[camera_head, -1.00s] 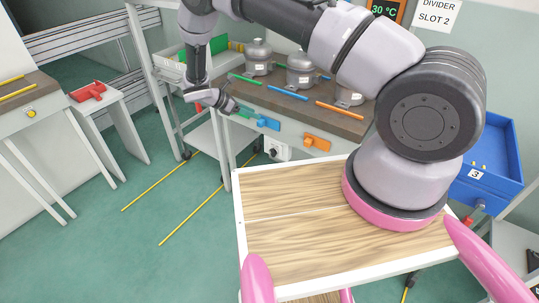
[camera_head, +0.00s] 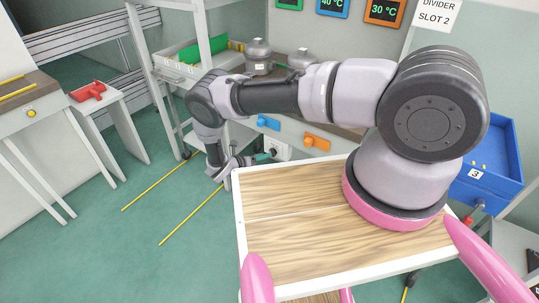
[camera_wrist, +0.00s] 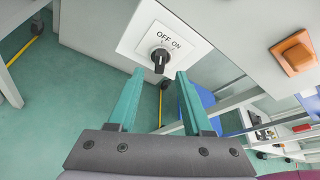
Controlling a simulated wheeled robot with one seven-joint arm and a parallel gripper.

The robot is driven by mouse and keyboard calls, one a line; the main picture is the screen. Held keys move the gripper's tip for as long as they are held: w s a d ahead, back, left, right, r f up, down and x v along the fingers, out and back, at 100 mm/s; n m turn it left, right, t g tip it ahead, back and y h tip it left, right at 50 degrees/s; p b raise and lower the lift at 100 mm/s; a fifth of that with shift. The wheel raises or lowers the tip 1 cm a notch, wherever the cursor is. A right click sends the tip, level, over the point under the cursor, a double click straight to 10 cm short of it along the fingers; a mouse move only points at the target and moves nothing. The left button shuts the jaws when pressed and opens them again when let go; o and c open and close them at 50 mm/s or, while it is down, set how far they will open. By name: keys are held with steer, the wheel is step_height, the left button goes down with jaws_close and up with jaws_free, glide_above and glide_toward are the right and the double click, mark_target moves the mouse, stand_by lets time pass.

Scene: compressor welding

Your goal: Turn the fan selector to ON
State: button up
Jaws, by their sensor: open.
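The fan selector (camera_wrist: 160,57) is a black rotary knob on a white plate marked OFF and ON, in the upper middle of the wrist view. Its pointer bar looks roughly upright in the picture; I cannot tell surely which mark it is set to. In the head view the selector's white plate (camera_head: 279,149) shows on the bench front. My gripper (camera_wrist: 156,76) is open, its two teal fingers apart with the knob beyond and between their tips, not visibly touching. In the head view my gripper (camera_head: 268,156) is just left of the plate.
An orange block (camera_wrist: 297,56) sits on the panel right of the selector in the wrist view. Blue (camera_head: 268,123) and orange (camera_head: 316,142) handles are on the bench front. The wooden-topped surface (camera_head: 290,240) is below my arm. Green floor lies open to the left.

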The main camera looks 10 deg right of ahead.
mark_target(273, 152)
steer(key=shift+x, duration=2.4)
jaws_close()
steer(key=m+t+y, duration=0.1)
steer(key=m, duration=0.1)
steer(key=m+t+y, duration=0.1)
steer(key=m, duration=0.2)
steer(key=m+t+y, duration=0.1)
steer(key=m+y, duration=0.1)
steer(key=shift+s+d+m+t, duration=0.2)
steer(key=shift+s+m+t, duration=0.05)
steer(key=shift+m+t, duration=0.15)
